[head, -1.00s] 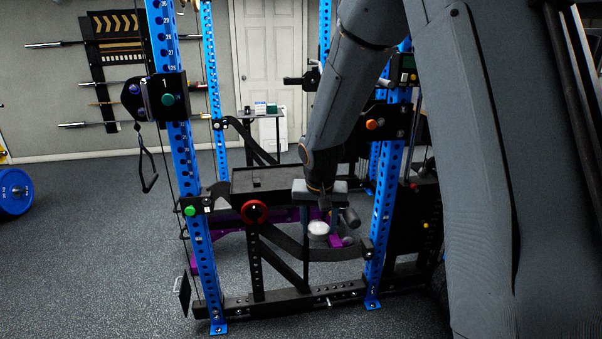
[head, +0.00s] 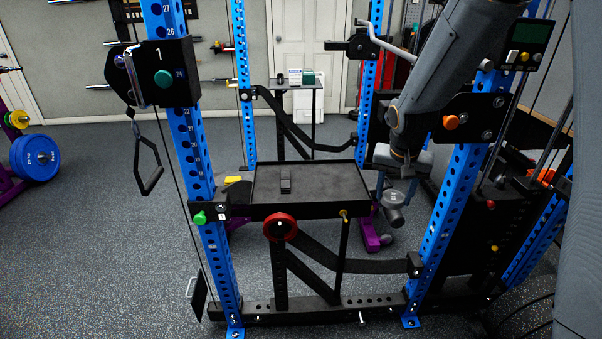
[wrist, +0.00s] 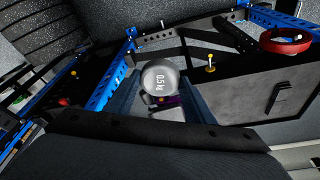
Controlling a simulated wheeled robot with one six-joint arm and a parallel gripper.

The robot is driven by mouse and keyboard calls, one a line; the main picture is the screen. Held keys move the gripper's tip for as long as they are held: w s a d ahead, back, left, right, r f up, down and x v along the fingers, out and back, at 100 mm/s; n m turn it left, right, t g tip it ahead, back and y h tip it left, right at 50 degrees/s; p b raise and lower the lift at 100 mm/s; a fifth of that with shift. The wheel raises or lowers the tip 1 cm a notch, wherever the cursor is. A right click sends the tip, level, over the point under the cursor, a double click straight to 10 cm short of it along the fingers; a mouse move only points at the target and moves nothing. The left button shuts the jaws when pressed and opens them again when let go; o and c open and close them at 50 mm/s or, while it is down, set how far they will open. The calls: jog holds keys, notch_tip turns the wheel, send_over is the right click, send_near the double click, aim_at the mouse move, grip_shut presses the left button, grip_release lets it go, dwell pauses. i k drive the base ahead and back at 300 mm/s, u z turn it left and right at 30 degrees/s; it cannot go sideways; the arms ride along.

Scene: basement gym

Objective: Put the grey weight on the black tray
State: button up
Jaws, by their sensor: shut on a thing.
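The grey weight (head: 393,216) looks like a small dumbbell and hangs in my gripper (head: 396,193). In the wrist view, the round end of the weight (wrist: 160,80) faces the camera, marked 0.5 kg, between the two fingers of my gripper (wrist: 158,92). My gripper is shut on it and points down. The black tray (head: 325,195) is a flat rectangular top to the left of my gripper, apart from the weight. In the wrist view the tray (wrist: 240,95) lies to the right. A small dark block (head: 285,185) stands on its left half.
A blue rack post (head: 450,215) stands close to the right of my gripper. Another blue post (head: 190,150) is left of the tray. A red ring (head: 280,227) is on the tray's front side. Most of the tray top is bare.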

aim_at(332, 181)
jog(key=u, duration=0.6)
jog(key=i, duration=0.9)
jog(key=u, duration=0.7)
